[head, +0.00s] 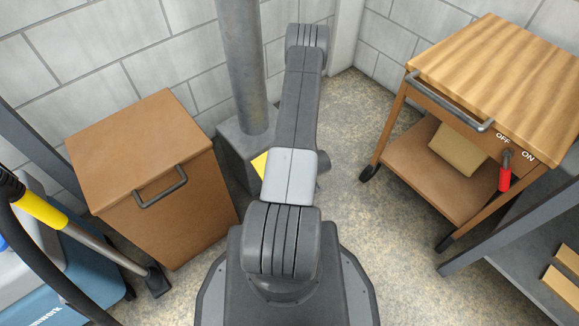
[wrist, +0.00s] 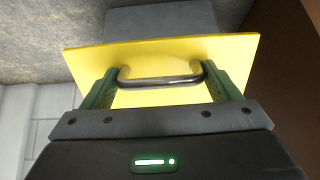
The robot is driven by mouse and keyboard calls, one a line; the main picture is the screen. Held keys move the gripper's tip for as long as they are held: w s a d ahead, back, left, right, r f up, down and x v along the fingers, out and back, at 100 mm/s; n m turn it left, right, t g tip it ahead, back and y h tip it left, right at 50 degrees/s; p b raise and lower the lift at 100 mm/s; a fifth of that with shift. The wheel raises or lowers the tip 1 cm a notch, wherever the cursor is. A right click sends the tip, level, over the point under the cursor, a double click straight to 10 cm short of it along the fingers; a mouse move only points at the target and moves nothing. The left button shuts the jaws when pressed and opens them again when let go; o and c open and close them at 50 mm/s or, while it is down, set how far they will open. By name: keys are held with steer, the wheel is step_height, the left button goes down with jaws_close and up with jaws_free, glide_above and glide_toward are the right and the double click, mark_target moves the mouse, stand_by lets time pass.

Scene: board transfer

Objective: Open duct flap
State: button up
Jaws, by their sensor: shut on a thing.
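The yellow duct flap (wrist: 185,52) fills much of the upper wrist view, with a dark metal bar handle (wrist: 150,82) across it. My gripper (wrist: 162,86) is at this handle, with one green finger at each end of the bar, shut on it. In the head view a small piece of the yellow flap (head: 259,165) shows beside my arm, low at the grey duct (head: 240,60). My arm hides the rest of the flap and the gripper there. How far the flap stands open I cannot tell.
A brown cabinet (head: 135,140) with a bar handle stands left of the duct. A wooden cart (head: 500,75) with a red-handled OFF/ON switch (head: 505,178) stands right. A blue-grey machine with a yellow-and-black hose (head: 40,208) is at lower left. Speckled floor is clear between my arm and the cart.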

step_height(320, 180, up, 5)
steer(key=g+h+p, duration=0.2)
steer(key=g+p, duration=0.1)
steer(key=shift+s+h, duration=0.1)
steer(key=shift+h, duration=0.2)
steer(key=shift+w+r+p, duration=0.2)
steer(key=shift+r+p, duration=0.45)
steer(key=shift+r, duration=0.35)
steer(key=shift+w+a+r+p, duration=0.15)
steer(key=shift+w+r+p, duration=0.1)
steer(key=shift+r, duration=0.15)
steer(key=shift+w+a+r+p, duration=0.15)
steer(key=shift+r+p, duration=0.05)
steer(key=shift+r, duration=0.2)
steer(key=o, duration=1.3)
steer(key=shift+a, duration=0.1)
steer(key=shift+c, duration=0.2)
steer(key=p+v, duration=0.4)
steer(key=v, duration=0.9)
steer(key=shift+r, duration=0.45)
